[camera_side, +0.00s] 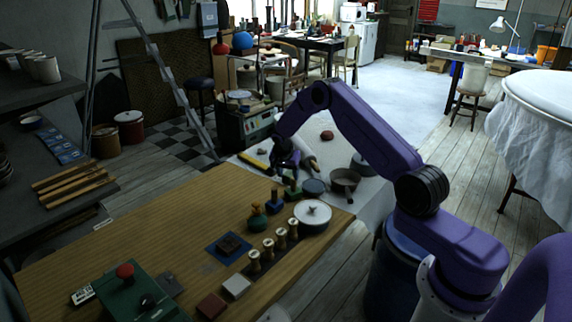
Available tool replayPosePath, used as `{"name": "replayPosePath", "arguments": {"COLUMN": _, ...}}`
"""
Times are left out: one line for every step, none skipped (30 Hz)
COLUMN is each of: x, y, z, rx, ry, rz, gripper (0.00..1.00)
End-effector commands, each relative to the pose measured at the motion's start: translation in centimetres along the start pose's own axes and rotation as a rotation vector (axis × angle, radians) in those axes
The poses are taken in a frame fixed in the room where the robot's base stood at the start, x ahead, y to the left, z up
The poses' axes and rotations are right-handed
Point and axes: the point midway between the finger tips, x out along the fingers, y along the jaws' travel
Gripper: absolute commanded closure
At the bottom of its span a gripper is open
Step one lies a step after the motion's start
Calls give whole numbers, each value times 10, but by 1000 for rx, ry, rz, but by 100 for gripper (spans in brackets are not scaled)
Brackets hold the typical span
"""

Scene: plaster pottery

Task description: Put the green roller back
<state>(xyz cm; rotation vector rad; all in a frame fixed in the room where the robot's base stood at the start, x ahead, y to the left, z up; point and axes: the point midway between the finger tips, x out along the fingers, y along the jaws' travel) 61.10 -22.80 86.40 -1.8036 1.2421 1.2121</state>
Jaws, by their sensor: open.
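My gripper (286,168) is open and points down over the far end of the wooden table. It is dark and small in this view, and nothing can be made out between its fingers. A small green piece (292,192), probably the green roller, stands just below and in front of the gripper. Its shape is hard to make out, and I cannot tell whether the fingers touch it. A similar blue piece (274,205) stands nearer, to its left. A rounder teal-green piece with an orange-brown top (258,220) stands left of that.
Close to the gripper are a blue-grey round pot (314,187), a dark pan (345,180) and a white lidded dish (312,214). Several wooden-handled tools (268,248) stand in a row nearer. A green box (138,292) is at the near left. The table's left middle is clear.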

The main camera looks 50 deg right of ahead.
Motion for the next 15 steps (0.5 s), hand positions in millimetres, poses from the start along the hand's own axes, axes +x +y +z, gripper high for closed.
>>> {"name": "replayPosePath", "arguments": {"x": -11, "y": -1, "z": -1, "rx": 0, "ry": 2, "rz": -4, "gripper": 48}}
{"name": "replayPosePath", "arguments": {"x": -16, "y": -1, "z": -1, "rx": 0, "ry": 2, "rz": -4, "gripper": 48}}
{"name": "replayPosePath", "arguments": {"x": -22, "y": -1, "z": -1, "rx": 1, "ry": 2, "rz": -4, "gripper": 48}}
{"name": "replayPosePath", "arguments": {"x": -26, "y": -1, "z": -1, "rx": 1, "ry": 2, "rz": -4, "gripper": 48}}
{"name": "replayPosePath", "arguments": {"x": -31, "y": -1, "z": -1, "rx": 1, "ry": 2, "rz": -3, "gripper": 48}}
{"name": "replayPosePath", "arguments": {"x": -36, "y": -1, "z": -1, "rx": 1, "ry": 2, "rz": -3, "gripper": 48}}
{"name": "replayPosePath", "arguments": {"x": -39, "y": -1, "z": -1, "rx": 1, "ry": 2, "rz": -3, "gripper": 48}}
{"name": "replayPosePath", "arguments": {"x": -42, "y": -1, "z": -1, "rx": 1, "ry": 3, "rz": -4, "gripper": 48}}
{"name": "replayPosePath", "arguments": {"x": -46, "y": -1, "z": -1, "rx": 0, "ry": 2, "rz": -3, "gripper": 48}}
{"name": "replayPosePath", "arguments": {"x": -48, "y": -1, "z": -1, "rx": -1, "ry": 2, "rz": -3, "gripper": 48}}
{"name": "replayPosePath", "arguments": {"x": -49, "y": -1, "z": -1, "rx": -1, "ry": 2, "rz": -3, "gripper": 48}}
{"name": "replayPosePath", "arguments": {"x": -51, "y": -1, "z": -1, "rx": -1, "ry": 2, "rz": -3, "gripper": 48}}
{"name": "replayPosePath", "arguments": {"x": -52, "y": -1, "z": -1, "rx": -1, "ry": 2, "rz": -3, "gripper": 48}}
{"name": "replayPosePath", "arguments": {"x": -53, "y": -1, "z": -1, "rx": 0, "ry": 2, "rz": -3, "gripper": 48}}
{"name": "replayPosePath", "arguments": {"x": -54, "y": -1, "z": -1, "rx": -1, "ry": 2, "rz": -3, "gripper": 48}}
